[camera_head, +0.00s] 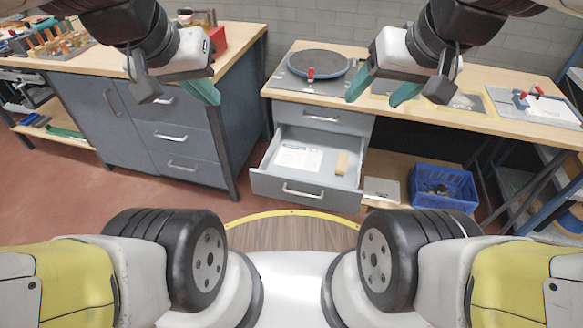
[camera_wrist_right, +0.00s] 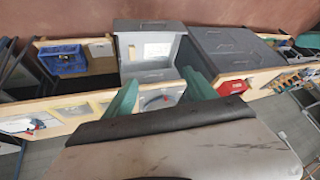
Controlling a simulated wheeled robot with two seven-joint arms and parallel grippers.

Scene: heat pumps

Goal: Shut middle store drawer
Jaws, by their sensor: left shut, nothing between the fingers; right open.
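An open grey drawer (camera_head: 300,190) is pulled well out of the right-hand workbench, below a closed drawer (camera_head: 325,118). It holds white papers (camera_head: 298,157) and a small wooden block (camera_head: 342,163). The open drawer also shows in the right wrist view (camera_wrist_right: 150,25). Anything below it is hidden by its front. My left gripper (camera_head: 205,92) is shut and empty, up and to the left of the drawer, in front of the left cabinet. My right gripper (camera_head: 380,92) is open and empty, above the bench and away from the drawer; its teal fingers show in the wrist view (camera_wrist_right: 160,95).
The left cabinet (camera_head: 180,145) has closed drawers. A round dark plate (camera_head: 318,63) is on the right-hand worktop. A blue crate (camera_head: 443,187) stands on the low shelf right of the open drawer. Red floor (camera_head: 130,195) is clear left of the drawer.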

